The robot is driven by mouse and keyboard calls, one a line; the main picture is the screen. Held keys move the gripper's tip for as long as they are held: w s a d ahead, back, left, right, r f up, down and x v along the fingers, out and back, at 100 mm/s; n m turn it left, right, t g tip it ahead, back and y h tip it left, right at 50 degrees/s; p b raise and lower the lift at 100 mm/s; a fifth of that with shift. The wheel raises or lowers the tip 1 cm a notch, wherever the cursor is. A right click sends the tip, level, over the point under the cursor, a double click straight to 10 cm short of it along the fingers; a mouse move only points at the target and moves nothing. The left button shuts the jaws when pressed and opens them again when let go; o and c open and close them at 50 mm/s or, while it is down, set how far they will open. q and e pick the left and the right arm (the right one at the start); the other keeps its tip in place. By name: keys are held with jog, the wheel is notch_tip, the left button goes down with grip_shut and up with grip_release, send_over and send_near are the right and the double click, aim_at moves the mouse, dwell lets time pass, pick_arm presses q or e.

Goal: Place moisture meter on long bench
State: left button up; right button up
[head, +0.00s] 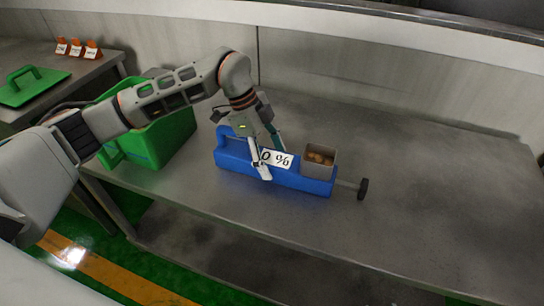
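The moisture meter is a long blue box (314,186) with a blue loop handle at its left end. It has a "0 %" display, a grey cup of brown pieces on top and a dark knob on a rod at its right end. It sits on the grey metal long bench (430,190). My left gripper (270,160) is at the middle of the meter, its fingers spread to either side. A pale finger is in front, partly over the display; the other goes behind the body. Whether they press on it is unclear. My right gripper is out of view.
A green bin (165,140) stands on the bench left of the meter, partly behind my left arm. A side table at far left holds a green lid (30,88) and small orange markers (76,49). The bench is clear to the right; a wall runs behind.

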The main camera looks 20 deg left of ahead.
pick_arm(q)
jog(key=shift+r, duration=0.15)
jog(key=v, duration=1.1)
jog(key=shift+a+r+p, duration=0.25)
jog(key=shift+r+p, duration=0.1)
jog(key=shift+s, duration=0.1)
